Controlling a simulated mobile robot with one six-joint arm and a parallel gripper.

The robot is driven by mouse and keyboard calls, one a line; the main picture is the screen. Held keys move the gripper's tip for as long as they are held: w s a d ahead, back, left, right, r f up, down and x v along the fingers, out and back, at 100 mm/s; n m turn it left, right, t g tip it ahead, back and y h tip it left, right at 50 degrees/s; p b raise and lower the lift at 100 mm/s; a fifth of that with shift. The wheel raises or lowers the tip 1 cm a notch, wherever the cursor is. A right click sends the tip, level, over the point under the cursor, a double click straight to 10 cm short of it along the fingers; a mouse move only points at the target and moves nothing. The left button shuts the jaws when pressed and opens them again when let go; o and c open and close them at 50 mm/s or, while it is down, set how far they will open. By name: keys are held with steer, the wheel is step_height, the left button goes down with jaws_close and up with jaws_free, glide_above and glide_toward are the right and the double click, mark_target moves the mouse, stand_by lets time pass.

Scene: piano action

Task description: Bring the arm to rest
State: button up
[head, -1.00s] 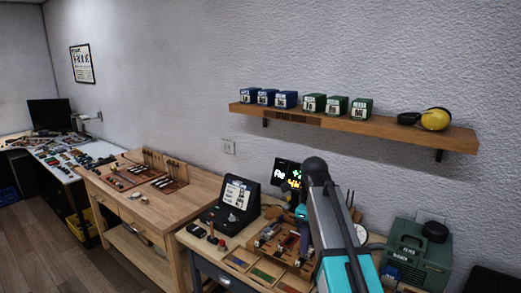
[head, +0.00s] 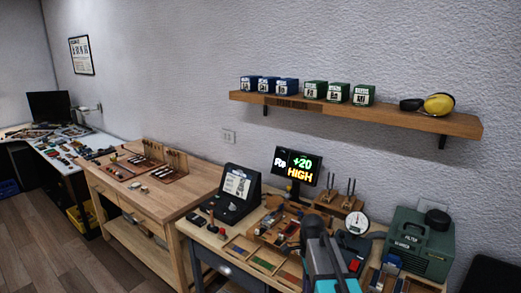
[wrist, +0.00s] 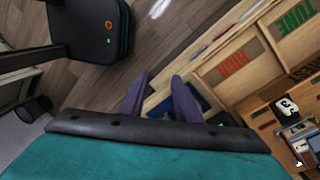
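My gripper (wrist: 160,78) shows in the wrist view as two purple fingers with a gap between them. It is open, and I see nothing held in it. The fingers hang over the wooden floor (wrist: 165,45), beside the edge of a wooden compartment tray (wrist: 213,73). In the head view my arm (head: 322,262) is low at the bottom, in front of the right workbench. My gripper cannot be made out in the head view.
A display (head: 297,166) reads "+20 HIGH". Near my arm are a dial gauge (head: 356,224), a green machine (head: 420,243) and a wooden fixture (head: 268,232). A wall shelf (head: 360,118) holds several boxes. A wooden bench (head: 200,190) stands left. Open floor (head: 55,235) lies farther left.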

steer(key=s+f+n+g+b, duration=0.2)
steer(key=s+f+n+b, duration=0.2)
steer(key=s+f+n, duration=0.5)
steer(key=s+d+f+n+g+b, duration=0.1)
steer(key=s+f+n+b, duration=0.3)
steer(key=s+f, duration=2.1)
step_height(320, 180, down, 8)
steer(key=n+g, duration=0.1)
steer(key=n, duration=0.4)
steer(key=shift+s, duration=0.4)
